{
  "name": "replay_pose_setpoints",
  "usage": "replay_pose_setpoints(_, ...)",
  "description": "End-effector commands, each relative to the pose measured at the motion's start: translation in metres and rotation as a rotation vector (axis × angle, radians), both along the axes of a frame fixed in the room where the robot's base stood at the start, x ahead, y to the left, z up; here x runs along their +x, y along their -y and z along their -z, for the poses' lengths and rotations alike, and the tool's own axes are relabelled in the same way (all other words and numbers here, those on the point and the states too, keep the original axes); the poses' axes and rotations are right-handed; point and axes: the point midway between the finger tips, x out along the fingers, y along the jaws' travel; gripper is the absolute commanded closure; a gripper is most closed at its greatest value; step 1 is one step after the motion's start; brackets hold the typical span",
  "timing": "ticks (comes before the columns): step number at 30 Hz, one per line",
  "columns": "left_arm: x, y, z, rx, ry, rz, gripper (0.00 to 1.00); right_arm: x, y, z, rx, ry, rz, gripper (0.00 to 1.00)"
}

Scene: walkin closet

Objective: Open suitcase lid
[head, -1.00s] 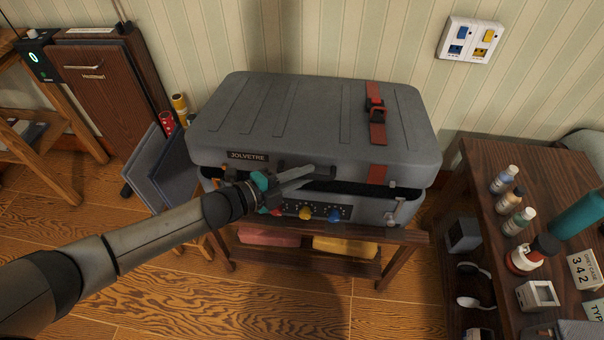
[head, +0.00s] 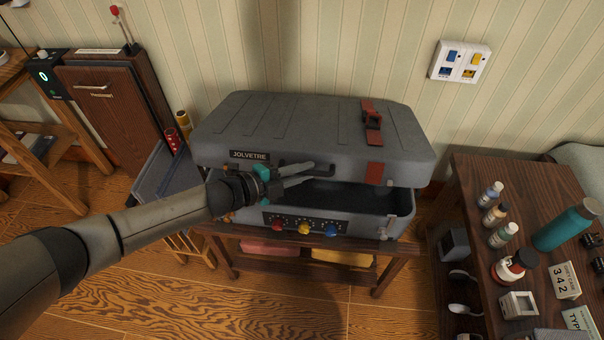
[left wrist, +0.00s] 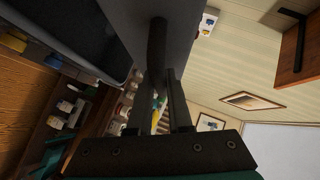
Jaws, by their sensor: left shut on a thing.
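A grey suitcase sits on a wooden bench against the wall. Its lid (head: 300,125), with a red strap and a name plate, is raised part way and tilted back. A dark gap shows the inside of the suitcase base (head: 375,222). My left gripper (head: 308,174) is at the front edge of the lid, shut on the dark lid handle (head: 326,169). In the left wrist view the handle (left wrist: 157,45) runs between the fingertips of the gripper (left wrist: 158,85). My right gripper is not in view.
The wooden bench (head: 390,262) carries the suitcase. A dark table (head: 480,170) with bottles and small items stands close on the right. A brown cabinet (head: 120,105) stands at the left. The wall with a socket panel (head: 460,61) is behind the lid.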

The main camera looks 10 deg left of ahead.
Motion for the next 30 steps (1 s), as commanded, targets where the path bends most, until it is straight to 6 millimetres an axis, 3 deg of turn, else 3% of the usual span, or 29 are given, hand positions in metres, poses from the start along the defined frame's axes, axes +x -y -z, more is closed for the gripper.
replay_pose_setpoints(1,0.005,0.002,-0.013,-0.007,0.008,0.002,1.0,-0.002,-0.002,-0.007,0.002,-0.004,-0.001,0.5)
replay_pose_setpoints(18,0.045,0.002,-0.085,-0.005,0.008,0.002,1.0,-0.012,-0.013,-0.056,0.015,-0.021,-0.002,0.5)
replay_pose_setpoints(30,0.07,0.001,-0.116,-0.003,0.004,0.001,1.0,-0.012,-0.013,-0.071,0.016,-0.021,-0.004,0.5)
